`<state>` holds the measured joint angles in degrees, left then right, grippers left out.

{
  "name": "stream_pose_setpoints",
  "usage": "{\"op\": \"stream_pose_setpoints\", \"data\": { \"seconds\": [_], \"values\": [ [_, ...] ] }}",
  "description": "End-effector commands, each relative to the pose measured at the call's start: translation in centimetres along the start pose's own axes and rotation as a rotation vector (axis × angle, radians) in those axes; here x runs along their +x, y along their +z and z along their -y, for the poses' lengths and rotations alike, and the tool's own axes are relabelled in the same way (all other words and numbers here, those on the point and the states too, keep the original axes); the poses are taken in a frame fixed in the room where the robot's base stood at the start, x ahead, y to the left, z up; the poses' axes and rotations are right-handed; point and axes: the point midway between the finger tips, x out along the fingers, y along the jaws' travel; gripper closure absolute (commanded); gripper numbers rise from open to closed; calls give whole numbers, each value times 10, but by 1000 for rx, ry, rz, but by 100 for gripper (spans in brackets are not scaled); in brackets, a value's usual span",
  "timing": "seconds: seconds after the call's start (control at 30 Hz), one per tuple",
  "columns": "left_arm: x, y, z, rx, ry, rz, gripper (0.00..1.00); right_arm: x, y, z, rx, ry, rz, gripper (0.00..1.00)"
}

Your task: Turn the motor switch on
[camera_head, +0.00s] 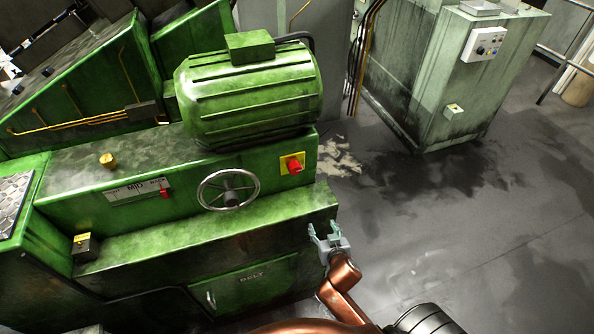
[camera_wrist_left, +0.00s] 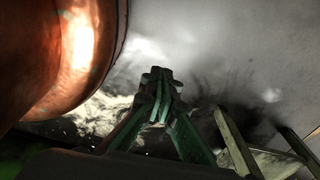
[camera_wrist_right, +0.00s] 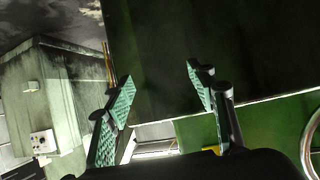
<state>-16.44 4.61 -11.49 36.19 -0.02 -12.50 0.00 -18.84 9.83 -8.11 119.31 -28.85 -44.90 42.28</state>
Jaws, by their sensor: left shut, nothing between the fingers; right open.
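A red rotary switch (camera_head: 293,166) sits on a yellow plate (camera_head: 284,160) on the green machine's front, right of the handwheel and below the big motor (camera_head: 250,95). A smaller red lever (camera_head: 164,192) is beside a label plate. My right gripper (camera_head: 324,233) is open and empty, in front of and below the red switch, apart from it. In the right wrist view its fingers (camera_wrist_right: 160,85) are spread; a bit of yellow (camera_wrist_right: 211,149) shows behind the right finger. My left gripper (camera_wrist_left: 157,78) is shut and empty in the left wrist view, outside the head view.
A spoked handwheel (camera_head: 228,190) juts from the machine front left of the yellow plate. A green ledge (camera_head: 215,235) with a cabinet door (camera_head: 245,283) lies below. A grey-green control cabinet (camera_head: 440,80) stands at the back right. The floor (camera_head: 460,230) to the right is clear.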

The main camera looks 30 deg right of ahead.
Motion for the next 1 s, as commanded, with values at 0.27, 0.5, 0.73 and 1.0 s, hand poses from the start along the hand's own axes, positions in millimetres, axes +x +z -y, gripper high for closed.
{"op": "stream_pose_setpoints", "data": {
  "seconds": [0.27, 0.5, 0.73, 1.0],
  "values": [
    [-4, 17, -1, -5, 1, 21, 100, -30, -113, 21, 128, -55, -259, 49],
    [-5, 29, -2, -7, 1, 37, 100, -49, -179, 58, 203, -180, -450, 49],
    [-6, 22, -1, -6, 1, 29, 100, -37, -199, 69, 213, -210, -482, 49],
    [-7, 12, 0, -4, 0, 16, 100, -1, -219, 75, 212, -208, -481, 49]
  ]
}}
